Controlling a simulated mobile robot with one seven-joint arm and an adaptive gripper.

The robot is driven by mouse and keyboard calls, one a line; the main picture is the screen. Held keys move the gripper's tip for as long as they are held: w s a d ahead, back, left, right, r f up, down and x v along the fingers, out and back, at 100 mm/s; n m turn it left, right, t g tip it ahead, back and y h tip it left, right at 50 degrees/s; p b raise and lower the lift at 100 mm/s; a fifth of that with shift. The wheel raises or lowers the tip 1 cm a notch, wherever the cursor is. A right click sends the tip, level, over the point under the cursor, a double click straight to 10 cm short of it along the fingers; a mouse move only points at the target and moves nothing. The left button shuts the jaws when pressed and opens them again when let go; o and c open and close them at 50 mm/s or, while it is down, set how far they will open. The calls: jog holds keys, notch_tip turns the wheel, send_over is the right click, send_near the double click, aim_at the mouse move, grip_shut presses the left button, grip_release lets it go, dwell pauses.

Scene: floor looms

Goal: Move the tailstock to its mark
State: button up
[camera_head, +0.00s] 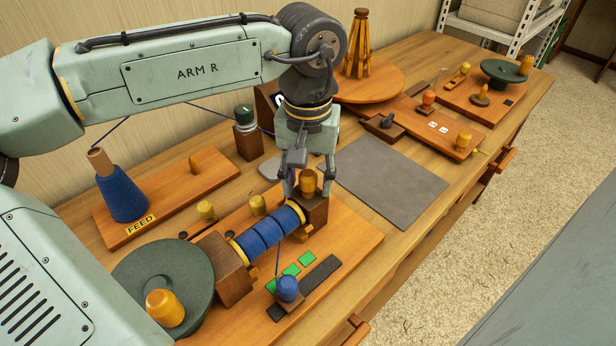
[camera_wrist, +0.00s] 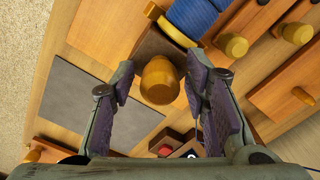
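I cannot make out which marking is the tailstock's mark.
A green wheel (camera_head: 165,283) with a yellow knob stands left of the spool. A blue cone (camera_head: 122,197) stands at the left. The grey mat (camera_head: 385,182) is clear.

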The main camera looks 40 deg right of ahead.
grip_shut()
dwell(0.3)
dwell(0.3)
